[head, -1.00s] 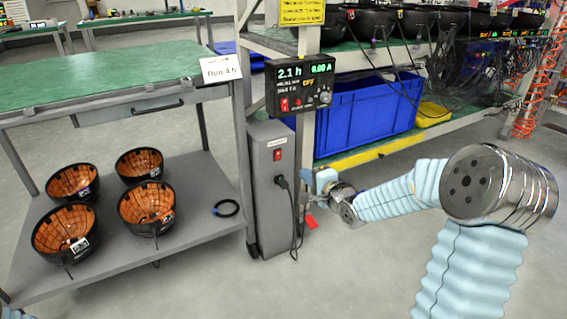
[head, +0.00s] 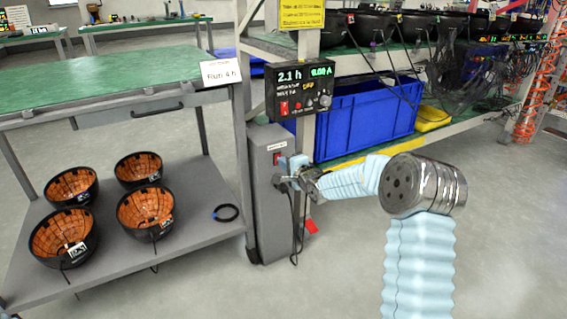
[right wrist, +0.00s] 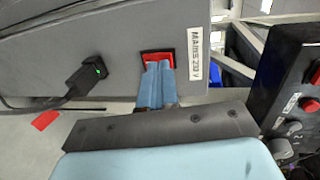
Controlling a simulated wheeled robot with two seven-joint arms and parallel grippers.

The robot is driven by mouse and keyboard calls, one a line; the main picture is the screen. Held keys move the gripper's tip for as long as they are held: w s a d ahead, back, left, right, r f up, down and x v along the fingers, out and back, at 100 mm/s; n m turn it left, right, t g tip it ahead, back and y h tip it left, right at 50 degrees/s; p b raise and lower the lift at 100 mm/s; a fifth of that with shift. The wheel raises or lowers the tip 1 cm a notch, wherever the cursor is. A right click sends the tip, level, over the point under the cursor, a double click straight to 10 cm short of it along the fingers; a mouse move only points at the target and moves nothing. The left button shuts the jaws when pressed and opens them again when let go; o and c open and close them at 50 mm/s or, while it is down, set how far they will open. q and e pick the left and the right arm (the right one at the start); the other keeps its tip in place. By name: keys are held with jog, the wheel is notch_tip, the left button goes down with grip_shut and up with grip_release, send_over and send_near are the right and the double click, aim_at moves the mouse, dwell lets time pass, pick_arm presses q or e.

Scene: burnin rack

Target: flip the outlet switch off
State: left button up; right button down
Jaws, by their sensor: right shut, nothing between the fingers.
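The outlet switch is a red rocker in a black frame (right wrist: 158,56) on the grey outlet box. In the head view the red switch (head: 277,158) shows just beside my right gripper (head: 283,172). My right gripper is shut and empty. In the right wrist view its blue fingertips (right wrist: 157,75) overlap the lower part of the switch; whether they touch it I cannot tell. The grey box (head: 265,215) stands upright beside the rack post. My left gripper is not in view.
A control panel (head: 300,90) reading 2.1 h and 0.00 A hangs above the box. A shelf cart (head: 185,205) with several orange-lined black bowls stands left. A blue bin (head: 350,118) is behind my arm. A red tag (head: 312,227) hangs low beside the box.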

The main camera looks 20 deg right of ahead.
jog(key=shift+w, duration=0.45)
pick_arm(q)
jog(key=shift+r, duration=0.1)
pick_arm(e)
jog(key=shift+r, duration=0.15)
